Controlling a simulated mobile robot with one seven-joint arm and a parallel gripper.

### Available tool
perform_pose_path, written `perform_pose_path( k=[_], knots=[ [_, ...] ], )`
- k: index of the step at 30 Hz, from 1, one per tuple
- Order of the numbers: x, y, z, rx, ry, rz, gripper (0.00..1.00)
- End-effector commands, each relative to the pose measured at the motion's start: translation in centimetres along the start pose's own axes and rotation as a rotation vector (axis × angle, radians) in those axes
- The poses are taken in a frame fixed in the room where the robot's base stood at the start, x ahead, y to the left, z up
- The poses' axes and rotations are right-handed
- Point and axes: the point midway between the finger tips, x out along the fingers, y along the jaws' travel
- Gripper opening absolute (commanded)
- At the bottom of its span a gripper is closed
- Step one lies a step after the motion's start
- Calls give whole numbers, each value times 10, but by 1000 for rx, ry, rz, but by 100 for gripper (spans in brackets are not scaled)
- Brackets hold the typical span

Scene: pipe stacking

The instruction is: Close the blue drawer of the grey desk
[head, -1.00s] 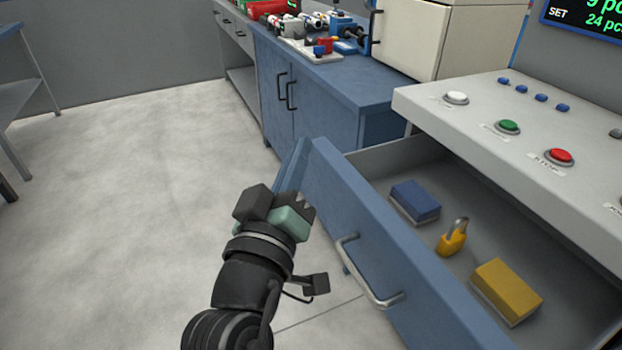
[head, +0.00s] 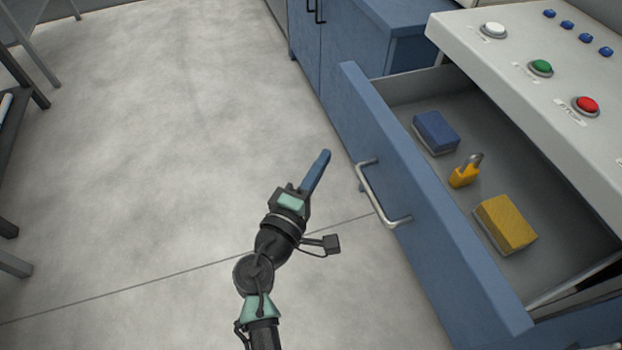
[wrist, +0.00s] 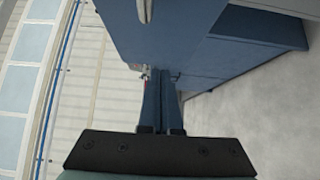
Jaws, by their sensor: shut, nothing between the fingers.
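The blue drawer (head: 420,210) of the grey desk (head: 540,100) stands pulled out, with its inside showing. Its metal bar handle (head: 380,197) is on the front face. A blue block (head: 436,132), a yellow padlock (head: 465,171) and a yellow block (head: 505,223) lie in the drawer. My gripper (head: 322,160) is shut and empty, to the left of the drawer front and apart from the handle in the head view. In the wrist view its two blue fingers (wrist: 161,95) lie side by side, and a blue panel fills much of the upper middle.
A blue cabinet (head: 345,60) with dark handles stands behind the drawer. Table legs (head: 35,55) stand at the left edge. The grey floor (head: 170,150) left of my arm is clear. White, green and red buttons sit on the desk top.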

Motion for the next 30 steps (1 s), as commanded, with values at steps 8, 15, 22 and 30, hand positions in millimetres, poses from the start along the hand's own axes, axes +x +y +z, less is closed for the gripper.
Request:
perform_pose_path(
  k=[8,15,22,30],
  knots=[
    [44,0,18,2,-4,-1,0],
    [56,0,28,2,0,0,0],
    [56,0,29,2,0,0,0],
    [60,0,34,2,-3,0,0]
  ],
)
